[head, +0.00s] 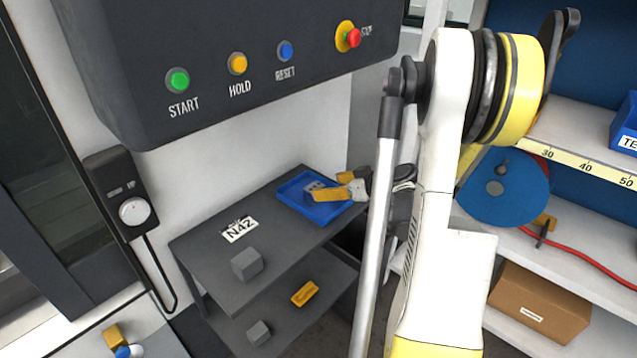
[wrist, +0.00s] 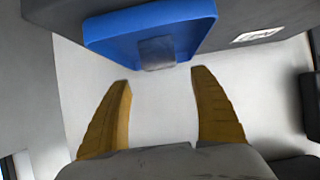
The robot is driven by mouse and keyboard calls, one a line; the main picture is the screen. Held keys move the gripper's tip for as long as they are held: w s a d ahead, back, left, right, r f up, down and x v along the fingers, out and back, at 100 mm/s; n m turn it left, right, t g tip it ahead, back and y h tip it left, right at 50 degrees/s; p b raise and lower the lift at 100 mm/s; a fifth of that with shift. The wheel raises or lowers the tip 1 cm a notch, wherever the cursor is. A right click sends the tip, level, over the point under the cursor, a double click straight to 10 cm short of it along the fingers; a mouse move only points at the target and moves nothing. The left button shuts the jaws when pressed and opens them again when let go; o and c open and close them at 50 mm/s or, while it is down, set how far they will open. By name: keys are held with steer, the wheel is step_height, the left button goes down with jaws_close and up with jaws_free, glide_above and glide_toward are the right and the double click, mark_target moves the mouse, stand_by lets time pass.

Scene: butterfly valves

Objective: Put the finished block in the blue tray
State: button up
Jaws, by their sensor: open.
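The blue tray (head: 325,213) lies on the upper shelf of a dark grey stand. It also shows at the top of the wrist view (wrist: 110,36). A grey block (wrist: 157,53) is in the tray, by its near edge in the wrist view; in the head view this block (head: 313,186) is partly hidden by my gripper. My gripper (head: 328,188) is over the tray's right part in the head view. In the wrist view, its yellow fingers (wrist: 160,76) are spread with nothing between them, and the block is beyond the fingertips.
Another grey block (head: 247,263) stands on the stand's upper shelf, near an N42 label (head: 240,229). A third grey block (head: 259,332) and a yellow part (head: 305,292) are on the lower shelf. A dark control panel (head: 220,50) hangs above. A cardboard box (head: 540,305) sits at right.

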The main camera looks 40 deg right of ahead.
steer(key=p+v, duration=0.1)
steer(key=v, duration=0.4)
steer(key=a+r+g+y, duration=0.1)
steer(key=a+r+g, duration=0.15)
steer(key=a, duration=0.85)
steer(key=a+r+g, duration=0.2)
steer(key=a+r, duration=0.1)
steer(key=a, duration=0.8)
steer(key=s+a+r+m+h, duration=0.1)
steer(key=s+a+r, duration=0.1)
steer(key=s+a, duration=0.8)
steer(key=a, duration=0.3)
steer(key=shift+a+r+h, duration=0.2)
steer(key=shift+r+h, duration=0.15)
steer(key=shift+h, duration=0.05)
steer(key=shift+s+d+g, duration=0.1)
steer(key=shift+g, duration=0.15)
